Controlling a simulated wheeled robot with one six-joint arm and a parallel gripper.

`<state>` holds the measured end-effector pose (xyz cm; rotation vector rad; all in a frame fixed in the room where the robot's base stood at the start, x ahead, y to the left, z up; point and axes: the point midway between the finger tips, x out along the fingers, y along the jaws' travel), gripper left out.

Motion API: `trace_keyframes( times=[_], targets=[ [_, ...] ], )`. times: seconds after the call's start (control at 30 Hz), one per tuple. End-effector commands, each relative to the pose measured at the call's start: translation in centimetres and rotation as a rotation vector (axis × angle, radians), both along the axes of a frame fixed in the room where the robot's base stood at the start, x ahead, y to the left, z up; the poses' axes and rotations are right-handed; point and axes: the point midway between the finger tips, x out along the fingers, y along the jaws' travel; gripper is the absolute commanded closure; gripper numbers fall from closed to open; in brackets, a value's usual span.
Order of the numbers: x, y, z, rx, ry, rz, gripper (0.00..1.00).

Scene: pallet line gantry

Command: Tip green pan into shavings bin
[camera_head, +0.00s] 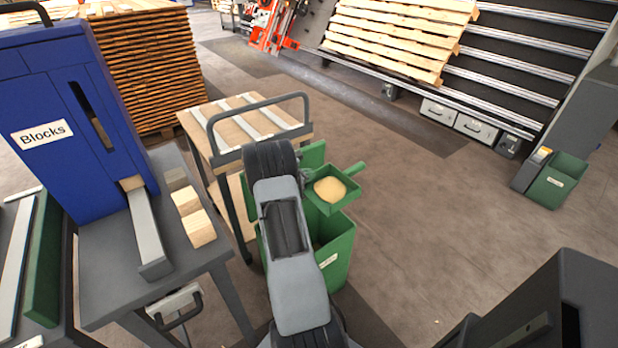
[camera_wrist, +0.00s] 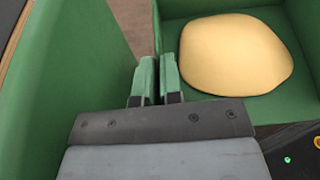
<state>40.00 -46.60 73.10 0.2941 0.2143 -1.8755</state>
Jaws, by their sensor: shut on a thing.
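The green pan (camera_head: 345,203) is a shallow square tray with a stub handle at its far right corner, and it holds a heap of pale yellow shavings (camera_head: 330,188). My gripper (camera_head: 307,178) is shut on the pan at its left side; the exact grip is partly hidden. In the wrist view the pan (camera_wrist: 205,12) lies right of my narrowly spaced fingers (camera_wrist: 158,80), with the heap (camera_wrist: 235,55) inside. The pan looks about level above a green, open-topped bin (camera_head: 340,258) with a label. My arm hides much of this bin.
A wooden-topped cart (camera_head: 195,125) with a grey rail stands behind the bin. The blue Blocks dispenser (camera_head: 75,110) and grey table (camera_head: 100,280) are at left. Another green bin (camera_head: 556,185) stands at far right. Floor (camera_head: 440,220) right of the pan is clear.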

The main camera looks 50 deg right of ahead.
Motion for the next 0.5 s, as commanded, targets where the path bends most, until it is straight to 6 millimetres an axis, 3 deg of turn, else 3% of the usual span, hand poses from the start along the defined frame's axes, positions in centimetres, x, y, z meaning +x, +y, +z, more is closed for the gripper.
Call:
trace_keyframes(
  times=[0.5],
  targets=[
    [0.34,0.95,-0.31,-0.19,0.065,0.001,1.0]
  ],
)
